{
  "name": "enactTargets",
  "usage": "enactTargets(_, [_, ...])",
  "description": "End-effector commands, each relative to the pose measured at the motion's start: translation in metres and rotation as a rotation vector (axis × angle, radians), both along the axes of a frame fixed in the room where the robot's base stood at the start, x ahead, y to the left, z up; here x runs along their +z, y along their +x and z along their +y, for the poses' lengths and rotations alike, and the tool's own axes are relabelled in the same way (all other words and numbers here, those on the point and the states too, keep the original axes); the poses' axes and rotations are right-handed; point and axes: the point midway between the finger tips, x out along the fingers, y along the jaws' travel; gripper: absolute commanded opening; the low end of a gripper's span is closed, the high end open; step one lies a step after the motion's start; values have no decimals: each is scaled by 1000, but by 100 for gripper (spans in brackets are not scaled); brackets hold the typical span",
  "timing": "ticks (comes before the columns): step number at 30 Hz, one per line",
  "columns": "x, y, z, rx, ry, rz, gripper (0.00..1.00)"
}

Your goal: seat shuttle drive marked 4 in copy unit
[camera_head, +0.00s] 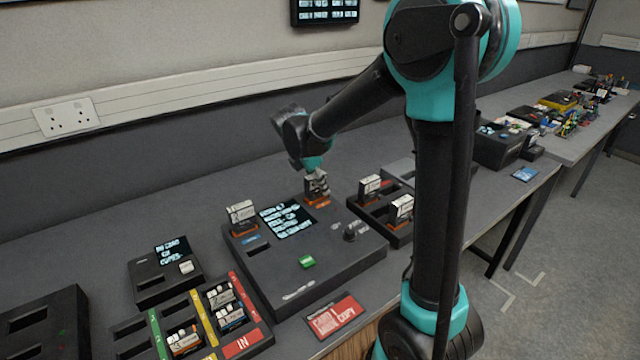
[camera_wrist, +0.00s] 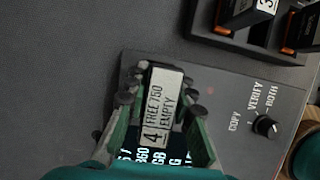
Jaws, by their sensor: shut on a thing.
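My gripper (camera_head: 316,180) is shut on the shuttle drive marked 4 (camera_wrist: 163,108), whose white label reads "4 FREE 750 EMPTY". The fingers of my gripper (camera_wrist: 162,92) are on both sides of the drive in the wrist view. The copy unit (camera_head: 300,268) is the dark box with a lit screen (camera_head: 287,220). In the head view the held drive (camera_head: 317,187) is upright at the unit's back right corner, with orange at its base. I cannot tell how deep it sits. Another drive (camera_head: 241,213) stands at the unit's left slot.
A dark rack with two drives (camera_head: 370,186) stands just right of the copy unit. A tray with coloured strips and several drives (camera_head: 222,297) is at front left. A small display box (camera_head: 165,270) stands behind it. A red "copy" sign (camera_head: 336,316) lies in front.

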Motion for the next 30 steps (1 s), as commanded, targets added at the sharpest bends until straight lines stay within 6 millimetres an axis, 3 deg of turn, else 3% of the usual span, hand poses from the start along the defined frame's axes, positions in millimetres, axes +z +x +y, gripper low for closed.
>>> enactTargets(12, [-1, 0, 0, 0, 0, 0, 0])
enactTargets(13, [-1, 0, 0, 0, 0, 0, 26])
enactTargets(18, [-1, 0, 0, 0, 0, 0, 47])
enactTargets(24, [-1, 0, 0, 0, 0, 0, 48])
enactTargets(28, [-1, 0, 0, 0, 0, 0, 61])
enactTargets(30, [-1, 0, 0, 0, 0, 0, 62])
